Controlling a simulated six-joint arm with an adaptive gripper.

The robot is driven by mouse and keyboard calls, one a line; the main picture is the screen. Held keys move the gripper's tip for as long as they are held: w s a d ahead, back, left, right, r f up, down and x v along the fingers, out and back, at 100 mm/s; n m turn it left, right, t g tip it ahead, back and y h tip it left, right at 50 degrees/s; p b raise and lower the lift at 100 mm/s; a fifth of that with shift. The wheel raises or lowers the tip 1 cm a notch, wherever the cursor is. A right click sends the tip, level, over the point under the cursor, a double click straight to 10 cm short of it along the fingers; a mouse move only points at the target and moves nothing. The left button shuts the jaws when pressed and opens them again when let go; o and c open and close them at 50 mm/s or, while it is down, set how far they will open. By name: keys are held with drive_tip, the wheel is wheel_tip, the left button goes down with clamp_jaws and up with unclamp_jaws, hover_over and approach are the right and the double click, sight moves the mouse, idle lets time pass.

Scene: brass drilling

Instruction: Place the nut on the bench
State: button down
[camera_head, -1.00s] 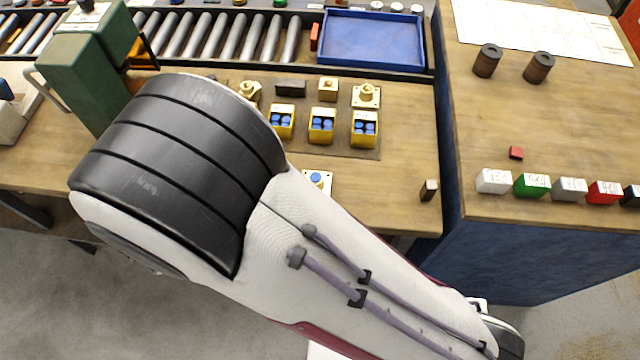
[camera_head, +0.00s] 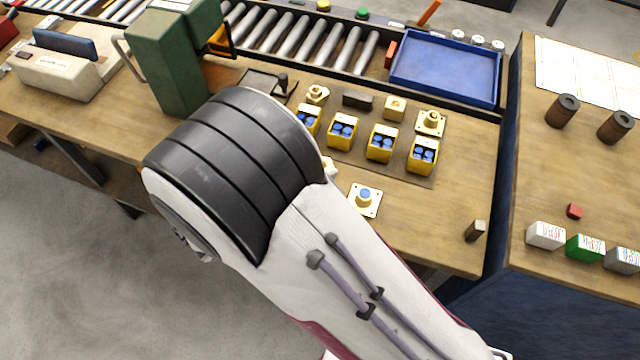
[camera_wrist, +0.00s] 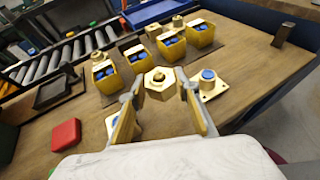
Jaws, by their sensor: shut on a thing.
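The brass hex nut (camera_wrist: 158,83) is between the two fingers of my gripper (camera_wrist: 160,88) in the wrist view, with its hexagonal face and central hole showing. My gripper is shut on it and holds it over the wooden bench (camera_wrist: 245,85); I cannot tell the exact height. In the head view my arm hides the gripper and the held nut. The bench top (camera_head: 440,240) shows bare wood to the right of my arm. A square plate with a blue-topped post (camera_head: 364,200) sits on the bench, to the right of my gripper in the wrist view (camera_wrist: 210,84).
Several yellow bins (camera_head: 381,143) with blue pieces stand on a dark mat, with brass parts behind them. A red block (camera_wrist: 66,134) lies left of my gripper. A green machine (camera_head: 175,70) stands left; a blue tray (camera_head: 445,70) lies behind. A small dark block (camera_head: 475,231) is near the right edge.

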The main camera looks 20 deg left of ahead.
drive_tip(key=shift+f, duration=1.3)
drive_tip(key=shift+f, duration=0.1)
drive_tip(key=shift+f, duration=1.8)
drive_tip(key=shift+f, duration=0.15)
drive_tip(key=c, duration=1.8)
unclamp_jaws()
drive_tip(key=shift+o, duration=0.2)
drive_tip(key=shift+s+a+r, duration=0.2)
drive_tip(key=shift+s+r, duration=0.15)
drive_tip(key=v, duration=1.1)
